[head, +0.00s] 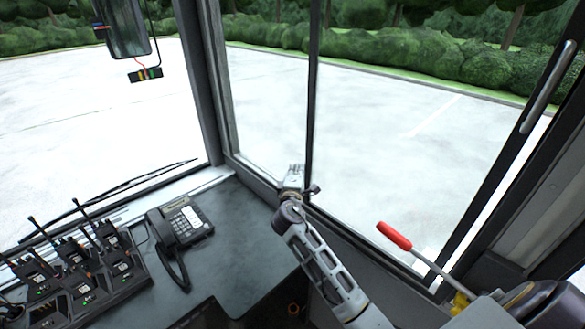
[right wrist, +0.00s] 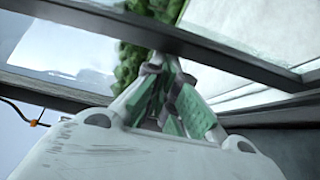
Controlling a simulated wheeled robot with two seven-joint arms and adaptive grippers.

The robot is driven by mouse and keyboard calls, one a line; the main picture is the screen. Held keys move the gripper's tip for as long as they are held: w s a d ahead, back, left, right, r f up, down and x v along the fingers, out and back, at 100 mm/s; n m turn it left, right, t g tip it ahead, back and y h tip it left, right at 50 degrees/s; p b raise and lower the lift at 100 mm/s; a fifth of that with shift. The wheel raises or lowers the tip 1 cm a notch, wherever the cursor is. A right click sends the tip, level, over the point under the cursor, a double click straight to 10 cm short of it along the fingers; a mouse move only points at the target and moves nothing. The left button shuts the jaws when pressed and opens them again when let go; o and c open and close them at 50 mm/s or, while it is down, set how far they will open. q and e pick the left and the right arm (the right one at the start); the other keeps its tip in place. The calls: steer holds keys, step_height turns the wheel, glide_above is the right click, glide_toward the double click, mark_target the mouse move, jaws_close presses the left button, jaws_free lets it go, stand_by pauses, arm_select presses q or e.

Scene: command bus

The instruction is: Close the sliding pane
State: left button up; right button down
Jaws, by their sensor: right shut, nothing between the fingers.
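The side window has a sliding pane with a thin dark upright edge bar (head: 313,100) near the middle of the head view. I cannot tell which side of this bar is glazed and which is open. My right gripper (head: 293,175) is shut and empty, just left of the bar near its lower end. I cannot tell whether it touches the bar. In the right wrist view the green-padded fingers of this gripper (right wrist: 178,100) are close together below a dark frame bar (right wrist: 215,50). My left gripper is not in view.
A desk phone (head: 180,222) and several radios in chargers (head: 85,265) stand on the dark counter (head: 235,225) at left. A red-handled lever (head: 395,236) rises at lower right. A grab handle (head: 550,85) is on the right-hand frame.

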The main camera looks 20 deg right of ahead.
steer(key=shift+s+d+f, duration=0.1)
steer(key=shift+s+d, duration=0.35)
steer(key=shift+s, duration=0.4)
steer(key=shift+w, duration=0.1)
